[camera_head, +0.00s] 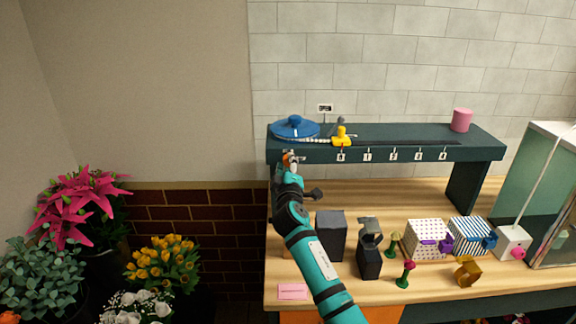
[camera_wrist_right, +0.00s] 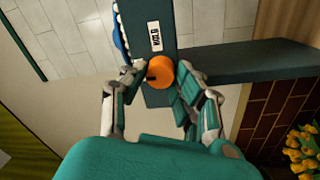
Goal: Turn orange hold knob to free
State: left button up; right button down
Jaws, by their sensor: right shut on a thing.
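The orange hold knob (camera_wrist_right: 160,71) is on the front face of the dark green shelf, beside a small white label (camera_wrist_right: 156,36). A dark mark shows on the left part of its face. My right gripper (camera_wrist_right: 163,73) is shut on the knob, with a finger on either side of it. In the head view the right gripper (camera_head: 291,161) reaches up to the shelf's left front end, and only a bit of orange (camera_head: 287,158) shows between the fingers. The label's text is too small to read surely. My left gripper is not in view.
The shelf (camera_head: 375,151) carries a blue disc (camera_head: 295,127), a yellow slider (camera_head: 341,137) by numbered tags, and a pink cylinder (camera_head: 461,120). Below, dark blocks (camera_head: 331,236), patterned boxes (camera_head: 425,240) and small stands occupy the wooden bench (camera_head: 327,287). Flowers (camera_head: 163,262) stand at left.

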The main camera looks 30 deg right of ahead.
jog(key=c, duration=1)
grip_release()
jog(key=shift+w, duration=0.1)
jog(key=shift+s+a+f, duration=0.1)
jog(key=shift+s+a, duration=0.1)
jog(key=shift+s, duration=0.05)
jog(key=r+v, duration=0.1)
jog(key=v, duration=1)
jog(key=shift+s+f, duration=0.25)
jog(key=shift+f, duration=0.15)
